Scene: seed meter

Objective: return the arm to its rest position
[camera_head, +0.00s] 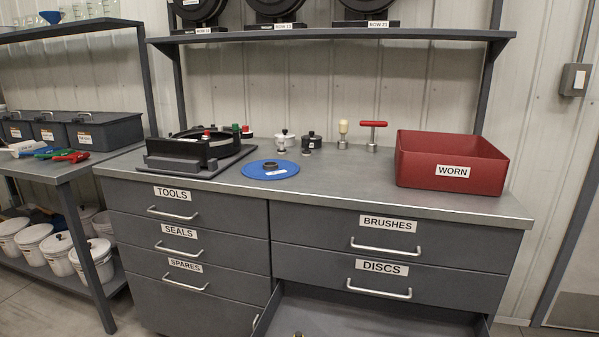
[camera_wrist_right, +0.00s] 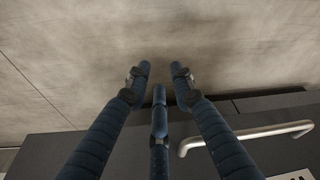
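My right gripper (camera_wrist_right: 160,78) shows in the right wrist view with its dark blue fingers spread apart and nothing between them. It points toward bare grey-beige floor (camera_wrist_right: 110,35). A dark drawer front with a metal bar handle (camera_wrist_right: 245,138) lies to the right of the fingers; I cannot tell which drawer it is. The right gripper does not show in the head view. My left gripper shows in neither view.
In the head view the lowest right drawer (camera_head: 350,315) stands open below the DISCS drawer (camera_head: 378,280). The workbench (camera_head: 340,185) holds a red WORN bin (camera_head: 450,165), a blue disc (camera_head: 285,174), a black meter housing (camera_head: 185,152) and several small parts. A side shelf stands left.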

